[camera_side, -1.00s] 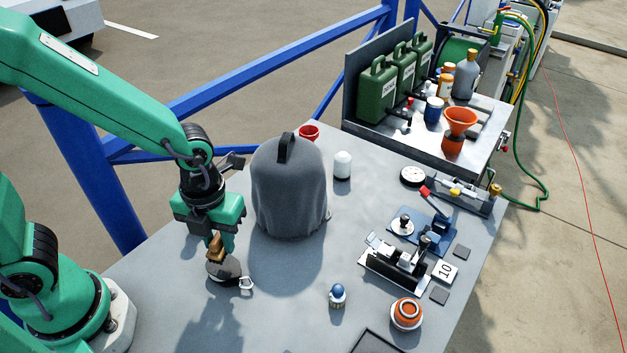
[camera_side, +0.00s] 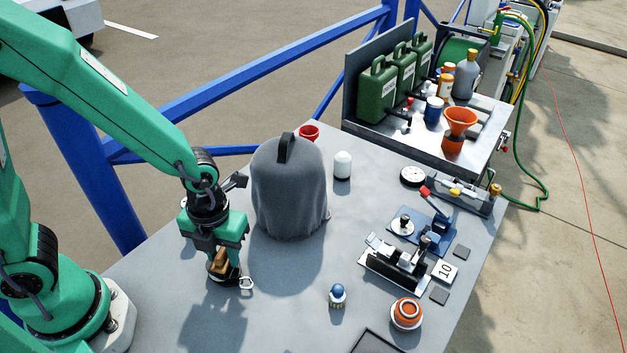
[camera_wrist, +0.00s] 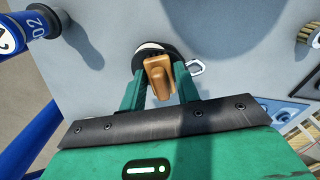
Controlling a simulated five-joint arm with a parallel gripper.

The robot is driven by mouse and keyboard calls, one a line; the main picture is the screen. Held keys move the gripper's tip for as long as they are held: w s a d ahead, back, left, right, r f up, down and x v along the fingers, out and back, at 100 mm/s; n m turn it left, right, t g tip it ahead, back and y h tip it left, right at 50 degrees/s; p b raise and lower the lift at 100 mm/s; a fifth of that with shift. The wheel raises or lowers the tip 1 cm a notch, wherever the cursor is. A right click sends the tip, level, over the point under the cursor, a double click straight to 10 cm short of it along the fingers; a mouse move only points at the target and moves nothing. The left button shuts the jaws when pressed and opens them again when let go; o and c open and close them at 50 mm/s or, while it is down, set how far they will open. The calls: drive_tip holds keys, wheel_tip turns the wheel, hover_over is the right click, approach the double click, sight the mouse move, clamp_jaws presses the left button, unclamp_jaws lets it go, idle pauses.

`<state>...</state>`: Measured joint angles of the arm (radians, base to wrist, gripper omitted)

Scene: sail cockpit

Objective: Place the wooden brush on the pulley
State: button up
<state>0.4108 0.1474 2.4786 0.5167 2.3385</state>
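The wooden brush (camera_side: 219,262) is a small brown block with a raised grip, seen between the two fingers of my gripper (camera_side: 217,266). In the wrist view, the brush (camera_wrist: 158,78) lies between the green fingertips (camera_wrist: 160,82), which appear closed against its sides. The pulley (camera_wrist: 148,49) is a dark round disc with a pale edge and a metal shackle (camera_wrist: 196,68). It lies flat on the table directly under the brush, mostly hidden by brush and gripper in the side view. Whether the brush touches the pulley cannot be told.
A grey covered hump (camera_side: 288,190) stands close right of my gripper on the grey table (camera_side: 290,325). A blue-knobbed brush (camera_side: 337,296), an orange-and-white round item (camera_side: 407,313) and a black clamp device (camera_side: 395,265) lie farther right. The table between is clear.

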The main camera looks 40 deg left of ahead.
sight(221, 250)
drive_tip(key=shift+o, duration=1.3)
drive_tip(key=shift+r, duration=0.1)
wheel_tip(221, 250, up, 12)
drive_tip(key=shift+r, duration=0.1)
idle(0.4)
drive_tip(key=s+a+r+n+t, duration=0.1)
drive_tip(key=a+r+n, duration=0.3)
drive_tip(key=n, duration=1.1)
drive_tip(key=s+a+r+n+t, duration=0.1)
drive_tip(key=a+r+n+t, duration=0.3)
drive_tip(key=n, duration=1.2)
drive_tip(key=a, duration=0.2)
drive_tip(key=shift+s+a+r+t, duration=0.25)
drive_tip(key=shift+a+t, duration=0.05)
drive_tip(key=shift+a, duration=0.1)
